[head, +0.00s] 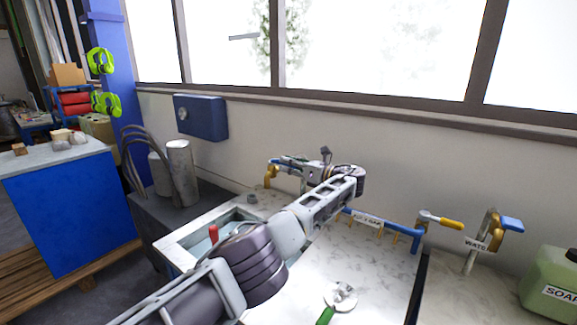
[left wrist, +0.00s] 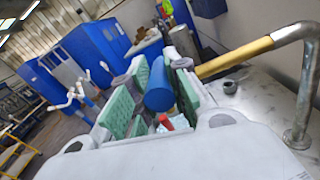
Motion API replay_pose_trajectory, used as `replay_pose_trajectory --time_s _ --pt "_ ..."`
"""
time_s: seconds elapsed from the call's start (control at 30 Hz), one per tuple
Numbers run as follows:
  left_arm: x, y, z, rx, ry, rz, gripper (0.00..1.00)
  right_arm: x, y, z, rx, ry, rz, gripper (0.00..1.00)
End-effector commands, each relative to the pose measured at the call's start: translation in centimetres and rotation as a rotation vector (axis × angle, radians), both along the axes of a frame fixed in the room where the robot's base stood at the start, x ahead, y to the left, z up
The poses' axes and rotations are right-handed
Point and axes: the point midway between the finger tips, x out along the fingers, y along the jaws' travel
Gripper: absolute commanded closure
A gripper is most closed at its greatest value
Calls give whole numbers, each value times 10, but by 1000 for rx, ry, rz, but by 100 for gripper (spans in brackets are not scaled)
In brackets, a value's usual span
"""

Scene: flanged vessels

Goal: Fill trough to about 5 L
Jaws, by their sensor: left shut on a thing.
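A pale-rimmed trough (head: 190,243) is left of centre in the head view, partly hidden by my left arm. Its inside looks teal, and a red piece (head: 213,234) shows there; the water level cannot be made out. A brass tap (head: 269,174) stands at its back by the wall; its brass pipe also shows in the left wrist view (left wrist: 235,58). My left gripper (head: 284,162) is at this tap. In the left wrist view its green pads are shut on a blue handle (left wrist: 158,88). My right gripper is not in view.
A blue pipe with brass nozzles (head: 385,231), a yellow-handled tap (head: 445,222) and a blue-handled tap (head: 511,224) stand to the right. A green soap can (head: 552,282) is at far right. A green-handled metal item (head: 341,296) lies on the counter. Grey cylinders (head: 181,172) stand left.

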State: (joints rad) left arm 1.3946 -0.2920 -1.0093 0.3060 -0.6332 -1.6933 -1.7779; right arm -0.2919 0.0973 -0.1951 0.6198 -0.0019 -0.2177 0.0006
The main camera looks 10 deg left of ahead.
Motion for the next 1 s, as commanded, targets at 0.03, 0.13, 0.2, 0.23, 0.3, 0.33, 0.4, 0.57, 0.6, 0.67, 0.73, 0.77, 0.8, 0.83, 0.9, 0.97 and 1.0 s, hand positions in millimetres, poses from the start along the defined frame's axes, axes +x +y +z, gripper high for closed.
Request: replay_pose_trajectory --time_s 0.03,0.13,0.2,0.23,0.3,0.33,0.4,0.57,0.6,0.67,0.73,0.77,0.8,0.83,0.9,0.97,1.0 --pt "0 0 0 0 0 0 100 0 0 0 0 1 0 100" --pt "0 0 0 0 0 1 75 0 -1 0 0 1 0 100" --pt "0 0 0 0 0 1 66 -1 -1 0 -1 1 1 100" --pt "0 0 0 0 0 0 62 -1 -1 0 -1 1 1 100" --pt "0 0 0 0 0 0 58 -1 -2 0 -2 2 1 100" --pt "0 0 0 0 0 1 58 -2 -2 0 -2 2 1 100" --pt "0 0 0 0 0 0 58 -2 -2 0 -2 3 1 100" --pt "0 0 0 1 0 0 58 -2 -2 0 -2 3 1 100" --pt "0 0 0 1 0 0 58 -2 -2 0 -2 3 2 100" --pt "0 0 1 1 0 0 58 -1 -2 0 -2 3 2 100" --pt "0 0 3 1 -1 1 58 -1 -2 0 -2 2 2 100" --pt "0 0 4 1 -1 1 58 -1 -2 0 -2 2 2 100" --pt "0 0 6 1 -1 1 58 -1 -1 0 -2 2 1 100" --pt "0 0 7 1 0 1 58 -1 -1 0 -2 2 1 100" --pt "0 1 12 1 0 1 58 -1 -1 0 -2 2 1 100" --pt "0 1 18 0 -2 1 58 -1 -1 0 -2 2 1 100" --pt "0 0 23 0 -2 0 58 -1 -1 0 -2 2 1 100"
